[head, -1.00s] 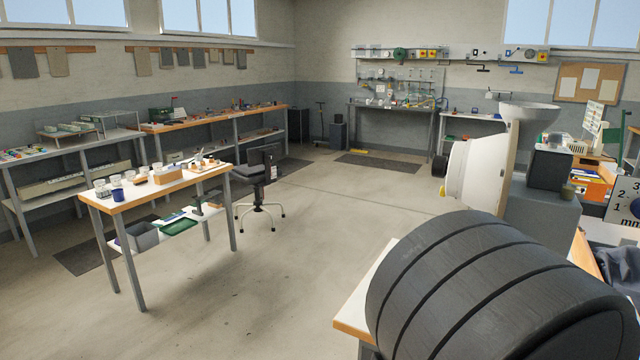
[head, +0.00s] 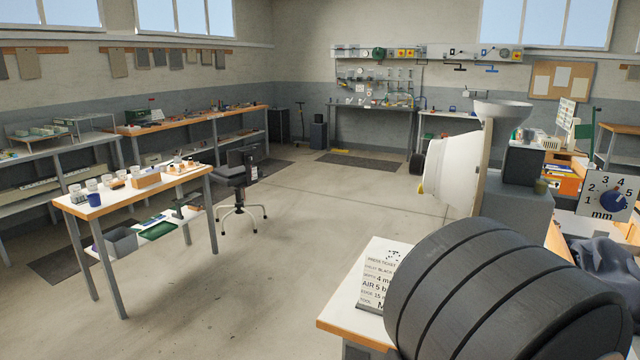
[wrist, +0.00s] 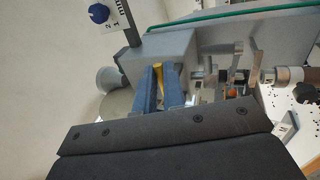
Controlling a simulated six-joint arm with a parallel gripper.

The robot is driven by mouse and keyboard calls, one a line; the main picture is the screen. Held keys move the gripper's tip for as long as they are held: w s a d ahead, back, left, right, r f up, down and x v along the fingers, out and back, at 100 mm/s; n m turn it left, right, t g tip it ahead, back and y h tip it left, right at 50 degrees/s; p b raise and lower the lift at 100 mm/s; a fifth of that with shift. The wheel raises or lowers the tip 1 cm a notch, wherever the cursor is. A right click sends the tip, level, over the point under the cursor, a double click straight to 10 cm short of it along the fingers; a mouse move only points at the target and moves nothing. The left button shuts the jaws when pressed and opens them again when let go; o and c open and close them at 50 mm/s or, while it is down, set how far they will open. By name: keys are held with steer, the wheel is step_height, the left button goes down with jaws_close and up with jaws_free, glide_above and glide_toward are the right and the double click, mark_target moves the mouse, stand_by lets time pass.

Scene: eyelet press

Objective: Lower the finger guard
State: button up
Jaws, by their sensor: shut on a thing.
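In the wrist view my gripper (wrist: 160,68) shows two blue fingers pointing up the picture. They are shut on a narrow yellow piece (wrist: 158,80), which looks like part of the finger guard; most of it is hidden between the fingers. A grey press body (wrist: 155,47) lies just beyond the fingertips. Metal press parts (wrist: 232,78) stand to the right of the fingers. How far the guard is lowered cannot be told. In the head view neither gripper nor guard shows.
A dial panel marked in mm (head: 603,195) with a blue knob stands at the right; it also shows in the wrist view (wrist: 103,14). A printed ticket (head: 378,278) stands on the near bench (head: 338,318). Dark cloth (head: 610,265) lies at the right. The floor (head: 250,275) is open.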

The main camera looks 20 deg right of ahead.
steer(key=shift+w+d+f, duration=0.15)
steer(key=shift+f, duration=0.45)
steer(key=shift+w+d+f, duration=0.15)
steer(key=shift+f, duration=0.45)
steer(key=o, duration=0.7)
steer(key=shift+s+a, duration=0.25)
steer(key=shift+s, duration=0.95)
steer(key=shift+s+a, duration=0.2)
steer(key=shift+s, duration=0.95)
steer(key=shift+s+a, duration=0.25)
steer(key=shift+s, duration=0.95)
steer(key=w, duration=0.4)
steer(key=w+d, duration=0.1)
steer(key=w, duration=0.2)
steer(key=shift+d+r, duration=0.1)
steer(key=shift+r, duration=0.2)
steer(key=shift+c, duration=0.5)
